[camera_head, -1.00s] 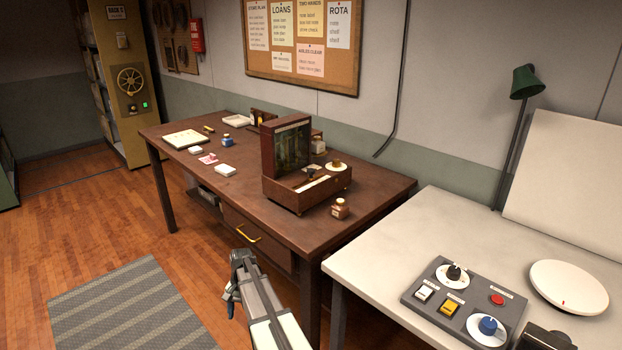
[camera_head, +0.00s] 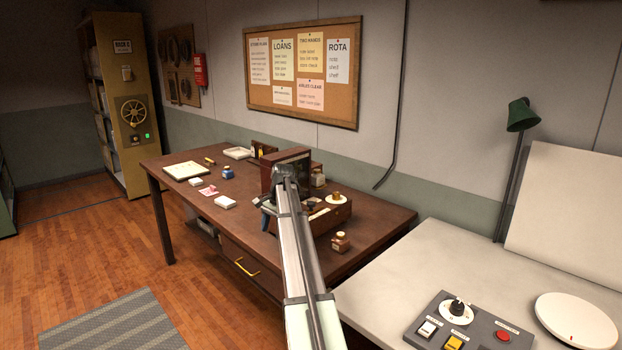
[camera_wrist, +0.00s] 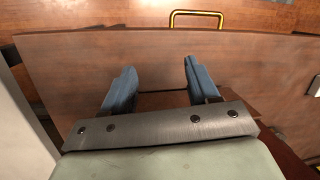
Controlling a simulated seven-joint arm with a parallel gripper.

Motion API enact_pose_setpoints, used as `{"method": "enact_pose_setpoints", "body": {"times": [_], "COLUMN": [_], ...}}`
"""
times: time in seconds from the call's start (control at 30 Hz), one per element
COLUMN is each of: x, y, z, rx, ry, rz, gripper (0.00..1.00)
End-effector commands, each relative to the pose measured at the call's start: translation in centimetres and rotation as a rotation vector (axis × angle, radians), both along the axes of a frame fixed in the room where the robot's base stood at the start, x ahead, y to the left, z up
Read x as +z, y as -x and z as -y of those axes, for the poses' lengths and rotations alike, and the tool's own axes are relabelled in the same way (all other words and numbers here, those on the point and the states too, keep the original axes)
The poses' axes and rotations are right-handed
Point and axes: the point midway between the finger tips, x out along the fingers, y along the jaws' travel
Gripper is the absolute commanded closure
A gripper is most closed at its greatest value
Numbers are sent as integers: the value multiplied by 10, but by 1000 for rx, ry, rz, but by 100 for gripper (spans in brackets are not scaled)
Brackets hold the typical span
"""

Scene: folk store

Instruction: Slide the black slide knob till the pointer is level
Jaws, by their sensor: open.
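A brown wooden box (camera_head: 338,218) with an upright case (camera_head: 290,155) stands on the dark brown desk. The black slide knob (camera_head: 310,205) shows only in part, just right of my arm, which covers the left part of the box top. A brass knob (camera_head: 336,197) on a white disc stands further right on the box. The pointer cannot be made out. My gripper's blue fingers (camera_wrist: 161,86) are open and empty in the wrist view, over a brown wooden surface. In the head view my arm mostly hides the gripper at the box.
An ink bottle (camera_head: 340,242) stands right of the box. A blue pot (camera_head: 228,172) and white blocks lie on the desk's left side. A brass drawer handle (camera_head: 246,266) sticks out in front. A grey control panel (camera_head: 467,325) is on the pale table at right.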

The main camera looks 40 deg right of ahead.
Motion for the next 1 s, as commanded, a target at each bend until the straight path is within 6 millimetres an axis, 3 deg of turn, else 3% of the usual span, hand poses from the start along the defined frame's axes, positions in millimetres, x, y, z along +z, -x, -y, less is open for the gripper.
{"method": "enact_pose_setpoints", "body": {"times": [0.03,0.2,0.43,0.63,1.0], "x": [20,74,132,149,137], "y": [-5,-2,12,20,21], "z": [22,84,148,165,165], "rx": [-21,-96,-182,-211,-211], "ry": [15,75,140,159,159], "rz": [-6,-54,-116,-138,-139], "gripper": [40,40,40,40,40]}}
